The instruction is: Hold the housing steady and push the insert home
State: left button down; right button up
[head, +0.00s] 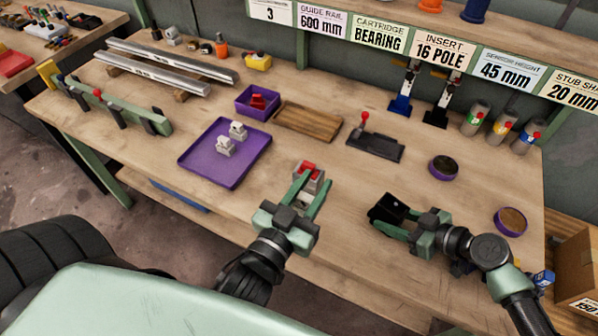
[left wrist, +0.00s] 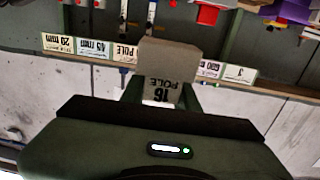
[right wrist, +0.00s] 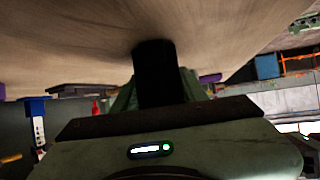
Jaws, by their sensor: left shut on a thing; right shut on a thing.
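My left gripper (head: 311,186) is shut on a grey insert with a red part on top (head: 312,171), above the front middle of the bench. In the left wrist view the insert (left wrist: 168,72) is a grey block marked 16 POLE, between the fingers. My right gripper (head: 398,217) is shut on a black housing (head: 384,207) near the front edge, to the right of the insert. In the right wrist view the housing (right wrist: 156,72) is a dark block. The two parts are apart. The housing's opening is too dark to read.
A purple tray (head: 195,170) with two whitish parts (head: 225,146) lies left of my left gripper. Behind are a purple bin (head: 244,107) with red pieces, a wooden board (head: 308,121) and a black fixture with a red knob (head: 376,147). Round purple-rimmed pieces (head: 443,167) lie right.

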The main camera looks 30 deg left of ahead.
pick_arm(q)
jog(key=w+d+r+m+h, duration=0.1)
jog(key=w+d+m+h, duration=0.2)
jog(key=w+d, duration=1)
jog(key=d+h, duration=0.1)
jog(key=d, duration=0.2)
jog(key=shift+d+r+g+h, duration=0.3)
jog(key=shift+d+r+g, duration=0.05)
jog(key=shift+g, duration=0.05)
jog(key=shift+f, duration=2.9)
jog(key=shift+w+f, duration=0.1)
jog(key=shift+f, duration=1.6)
jog(key=c, duration=1)
grip_release()
jog(key=shift+r, duration=0.1)
jog(key=shift+o, duration=0.2)
